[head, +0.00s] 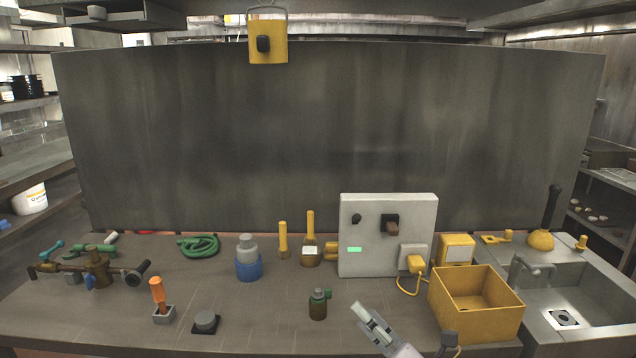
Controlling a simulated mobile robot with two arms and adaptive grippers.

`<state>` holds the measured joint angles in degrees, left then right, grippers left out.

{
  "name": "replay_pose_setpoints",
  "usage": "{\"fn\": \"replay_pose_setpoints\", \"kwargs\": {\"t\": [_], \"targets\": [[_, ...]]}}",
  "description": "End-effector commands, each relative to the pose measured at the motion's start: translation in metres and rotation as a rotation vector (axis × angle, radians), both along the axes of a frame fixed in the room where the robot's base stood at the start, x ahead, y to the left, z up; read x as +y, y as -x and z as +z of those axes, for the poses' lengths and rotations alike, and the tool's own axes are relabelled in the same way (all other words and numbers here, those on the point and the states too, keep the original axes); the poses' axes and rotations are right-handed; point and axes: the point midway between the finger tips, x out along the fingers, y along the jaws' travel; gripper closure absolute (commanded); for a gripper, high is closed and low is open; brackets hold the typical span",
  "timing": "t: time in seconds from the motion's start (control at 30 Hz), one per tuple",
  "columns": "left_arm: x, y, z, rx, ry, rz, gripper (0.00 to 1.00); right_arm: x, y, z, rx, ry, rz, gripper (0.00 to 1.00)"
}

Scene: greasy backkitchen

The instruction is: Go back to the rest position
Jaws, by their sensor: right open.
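My right gripper (366,320) shows at the bottom of the head view, low over the front of the worktop (250,318). It is light grey, points up and to the left, and its jaws are open with nothing seen between them. A small dark bottle with a green top (318,304) stands to its left, apart from it. My left gripper is not in view.
A yellow open box (474,308) stands right of my right gripper, with a sink (590,300) beyond. A grey panel box (378,250) stands behind. A blue-based canister (248,262) and an orange-handled tool (158,292) stand left. A tall metal backboard (330,130) closes the rear.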

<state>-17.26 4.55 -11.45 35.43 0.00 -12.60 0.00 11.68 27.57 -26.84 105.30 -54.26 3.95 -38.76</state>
Motion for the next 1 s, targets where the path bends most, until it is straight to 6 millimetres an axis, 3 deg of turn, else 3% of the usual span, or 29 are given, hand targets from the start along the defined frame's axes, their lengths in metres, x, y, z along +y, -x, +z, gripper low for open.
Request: {"fn": "replay_pose_setpoints", "kwargs": {"t": [0.13,0.23,0.4,0.5,0.63,1.0], "targets": [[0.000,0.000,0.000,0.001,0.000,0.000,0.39,-0.052,0.016,-0.025,0.310,-0.465,-0.257,0.38],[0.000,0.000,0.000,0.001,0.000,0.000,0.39,-0.089,0.040,-0.064,0.539,-0.757,-0.446,0.38],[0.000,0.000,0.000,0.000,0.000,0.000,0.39,-0.125,0.119,-0.145,0.934,-1.175,-0.778,0.38],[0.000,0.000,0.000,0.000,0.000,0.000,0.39,-0.129,0.164,-0.176,1.101,-1.321,-0.933,0.38],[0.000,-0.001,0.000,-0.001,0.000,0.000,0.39,-0.127,0.215,-0.200,1.262,-1.438,-1.088,0.38],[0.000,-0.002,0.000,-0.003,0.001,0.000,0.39,-0.110,0.326,-0.226,1.573,-1.599,-1.425,0.38]]}}
